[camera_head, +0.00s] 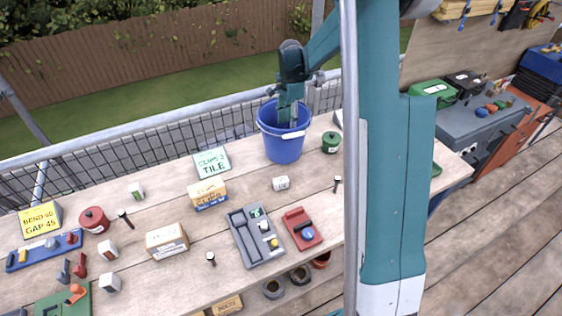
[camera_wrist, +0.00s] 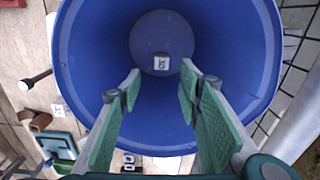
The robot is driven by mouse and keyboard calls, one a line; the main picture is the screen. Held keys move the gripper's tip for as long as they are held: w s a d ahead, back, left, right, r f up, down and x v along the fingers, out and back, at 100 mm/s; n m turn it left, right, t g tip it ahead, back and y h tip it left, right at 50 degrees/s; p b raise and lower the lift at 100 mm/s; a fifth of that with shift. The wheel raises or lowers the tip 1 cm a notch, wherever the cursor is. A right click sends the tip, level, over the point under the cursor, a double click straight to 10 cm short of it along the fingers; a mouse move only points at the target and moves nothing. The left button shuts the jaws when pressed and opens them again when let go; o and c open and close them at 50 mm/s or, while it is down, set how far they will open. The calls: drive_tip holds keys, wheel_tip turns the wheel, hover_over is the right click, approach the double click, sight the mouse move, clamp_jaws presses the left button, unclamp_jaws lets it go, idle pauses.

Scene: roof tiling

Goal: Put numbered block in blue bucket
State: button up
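The blue bucket (camera_head: 283,148) stands upright at the back of the bench. My gripper (camera_head: 289,120) points down into its mouth. In the wrist view the bucket (camera_wrist: 85,60) surrounds my gripper (camera_wrist: 160,82), whose two green fingers are spread apart with nothing between them. A small white block (camera_wrist: 161,62) with dark marks on its face lies on the bucket floor, apart from the fingers. The marks look like a number but are too small to read surely. The bucket wall hides this block in the head view.
Another white block (camera_head: 281,183) with dark markings sits on the bench before the bucket. A green pot (camera_head: 331,142) stands to its right, a TILE sign (camera_head: 212,162) to its left. A grey tray (camera_head: 257,236) and red tool (camera_head: 302,228) lie in front. A mesh railing runs behind.

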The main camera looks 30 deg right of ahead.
drive_tip(key=s+a+r+n, duration=0.1)
drive_tip(key=s+a+r, duration=0.1)
drive_tip(key=r, duration=0.1)
drive_tip(key=s+a+r+n+t, duration=0.1)
drive_tip(key=s+a+r, duration=0.2)
drive_tip(key=r, duration=0.1)
drive_tip(key=s+a+r+n, duration=0.2)
drive_tip(key=r, duration=0.2)
drive_tip(key=shift+s+a+t, duration=0.3)
drive_tip(key=shift+s, duration=0.1)
drive_tip(key=s+a+r+n+t, duration=0.2)
drive_tip(key=s+a+r+n, duration=0.2)
drive_tip(key=s+a+r, duration=0.45)
drive_tip(key=s+a+f+n+t, duration=0.1)
drive_tip(key=s+a+n, duration=0.2)
drive_tip(key=s, duration=0.8)
drive_tip(key=s+a+f+n+t, duration=0.1)
drive_tip(key=s+a+n, duration=0.3)
drive_tip(key=s, duration=0.7)
drive_tip(key=shift+s+n+t, duration=0.15)
drive_tip(key=shift+n+t, duration=0.55)
drive_tip(key=shift+n, duration=0.5)
drive_tip(key=shift+o, duration=0.7)
